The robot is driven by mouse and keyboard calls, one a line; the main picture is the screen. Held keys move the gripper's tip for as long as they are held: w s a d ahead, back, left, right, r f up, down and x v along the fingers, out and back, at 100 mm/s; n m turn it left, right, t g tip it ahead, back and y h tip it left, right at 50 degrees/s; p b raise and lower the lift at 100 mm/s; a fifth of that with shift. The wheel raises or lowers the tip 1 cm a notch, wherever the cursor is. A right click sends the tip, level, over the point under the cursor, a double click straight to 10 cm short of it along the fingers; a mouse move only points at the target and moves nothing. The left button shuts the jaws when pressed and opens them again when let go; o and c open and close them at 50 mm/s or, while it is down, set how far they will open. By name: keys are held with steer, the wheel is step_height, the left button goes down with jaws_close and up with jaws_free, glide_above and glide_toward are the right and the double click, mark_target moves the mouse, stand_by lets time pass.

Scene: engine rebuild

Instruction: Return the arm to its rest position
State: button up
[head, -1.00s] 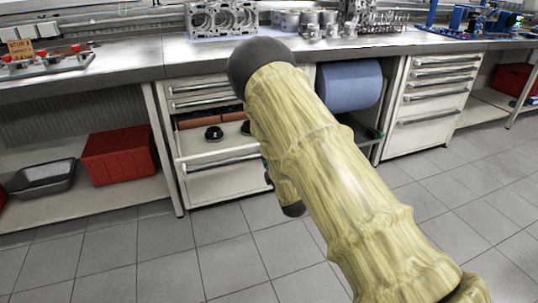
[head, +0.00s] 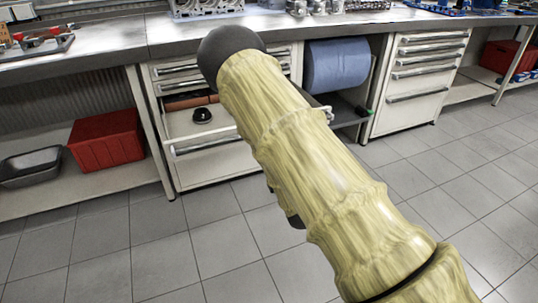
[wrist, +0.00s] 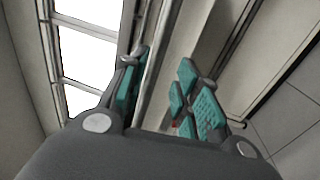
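My arm, in a yellowish sleeve with a dark rounded joint at its upper end, crosses the middle of the head view. My gripper is mostly hidden behind the arm there. In the wrist view my gripper (wrist: 162,92) shows its two fingers with teal pads, spread apart. I see nothing held between them. Pale cabinet-like surfaces lie beyond the fingers.
An open drawer (head: 216,160) holding a black round part (head: 202,115) stands out from under the workbench (head: 195,35), behind my arm. A blue roll (head: 337,66) hangs to its right. A red bin (head: 106,139) sits on the lower left shelf. Tiled floor in front is clear.

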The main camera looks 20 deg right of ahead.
stand_by(0.3)
steer(key=s+f+m+g+h, duration=0.1)
steer(key=s+f+m+g, duration=0.4)
steer(key=s+f, duration=0.5)
steer(key=s+f+m+g+h, duration=0.1)
steer(key=s+f+m+g, duration=0.5)
steer(key=f, duration=0.7)
steer(key=s+a+f+m+g, duration=0.2)
steer(key=s+f+m+g, duration=0.15)
steer(key=s, duration=0.85)
steer(key=s+a+f+m+g, duration=0.25)
steer(key=s+f+g, duration=0.2)
steer(key=s, duration=0.75)
steer(key=s+a+m+g+y, duration=0.1)
steer(key=s+m, duration=0.1)
steer(key=s, duration=0.4)
step_height(320, 180, up, 26)
steer(key=p, duration=2.6)
steer(key=shift+r+p, duration=0.25)
steer(key=shift+p, duration=0.1)
